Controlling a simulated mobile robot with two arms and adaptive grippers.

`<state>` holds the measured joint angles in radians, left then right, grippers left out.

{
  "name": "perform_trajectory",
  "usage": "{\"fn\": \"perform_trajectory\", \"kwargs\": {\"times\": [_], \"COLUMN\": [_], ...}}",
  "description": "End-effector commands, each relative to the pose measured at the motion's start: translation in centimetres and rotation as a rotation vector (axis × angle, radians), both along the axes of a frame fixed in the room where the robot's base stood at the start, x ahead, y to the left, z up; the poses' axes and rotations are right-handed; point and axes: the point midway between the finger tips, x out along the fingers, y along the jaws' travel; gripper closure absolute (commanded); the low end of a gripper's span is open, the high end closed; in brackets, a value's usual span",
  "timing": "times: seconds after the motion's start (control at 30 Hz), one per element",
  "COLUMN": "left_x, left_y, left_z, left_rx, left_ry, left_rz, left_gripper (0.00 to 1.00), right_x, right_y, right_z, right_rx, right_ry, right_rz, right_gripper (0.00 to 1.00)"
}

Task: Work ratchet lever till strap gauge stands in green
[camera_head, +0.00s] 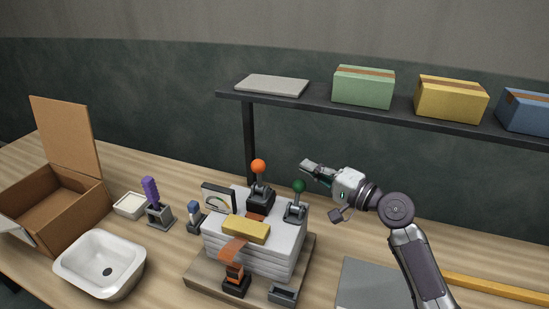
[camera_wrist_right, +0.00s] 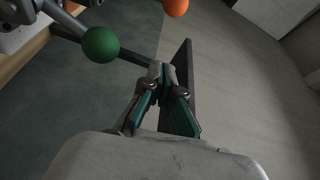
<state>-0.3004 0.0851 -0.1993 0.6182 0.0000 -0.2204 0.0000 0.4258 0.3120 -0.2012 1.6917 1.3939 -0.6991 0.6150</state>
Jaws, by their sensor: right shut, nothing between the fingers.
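A lever with an orange ball (camera_head: 259,167) stands upright on a dark base on top of a stack of white slabs (camera_head: 258,262). Orange strap (camera_head: 233,249) runs over the front edge of the stack, by a yellow block (camera_head: 246,229). A second lever, with a green ball (camera_head: 298,186), stands at the stack's right. A dark-framed gauge (camera_head: 217,188) stands at the left; its reading is too small to tell. The right wrist view shows the green ball (camera_wrist_right: 101,45) and orange ball (camera_wrist_right: 176,5), apart from the fingers.
A dark shelf (camera_head: 400,117) with several boxes spans the back, close behind my right gripper. A white basin (camera_head: 70,268), an open cardboard box (camera_head: 88,188) and a purple-handled tool (camera_head: 150,190) stand left. A grey plate (camera_head: 372,285) lies front right.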

Motion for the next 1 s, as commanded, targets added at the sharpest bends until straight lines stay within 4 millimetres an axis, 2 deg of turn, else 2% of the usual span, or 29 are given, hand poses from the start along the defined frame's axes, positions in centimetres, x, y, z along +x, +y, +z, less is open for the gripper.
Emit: {"fn": "perform_trajectory", "kwargs": {"times": [0.07, 0.27, 0.57, 0.73, 0.8, 1.0], "left_x": [0.4, 1.1, -0.4, -0.4, -0.3, 0.2], "left_y": [-0.2, -0.6, -0.6, -0.6, -0.6, -0.5], "left_z": [-0.4, 0.3, 1.9, 2.5, 3.7, 5.1], "left_rx": [-0.002, -0.008, -0.008, -0.007, -0.007, -0.007], "left_ry": [-0.006, -0.016, 0.004, 0.005, 0.003, -0.004], "left_rz": [0.001, 0.002, 0.002, 0.002, 0.001, 0.001], "left_gripper": [0.60, 0.60, 0.60, 0.60, 0.60, 0.60], "right_x": [0.0, 0.8, 4.7, 6.7, 5.6, 3.6], "right_y": [0.3, 1.4, 5.8, 8.0, 8.3, 9.1], "right_z": [-0.1, 0.3, 0.6, 0.6, 0.6, 0.3], "right_rx": [0.017, 0.027, 0.027, 0.025, 0.023, 0.022], "right_ry": [0.012, 0.019, 0.019, 0.019, 0.020, 0.018], "right_rz": [0.016, 0.025, 0.025, 0.025, 0.024, 0.023], "right_gripper": [1.00, 1.00, 1.00, 1.00, 1.00, 1.00]}}
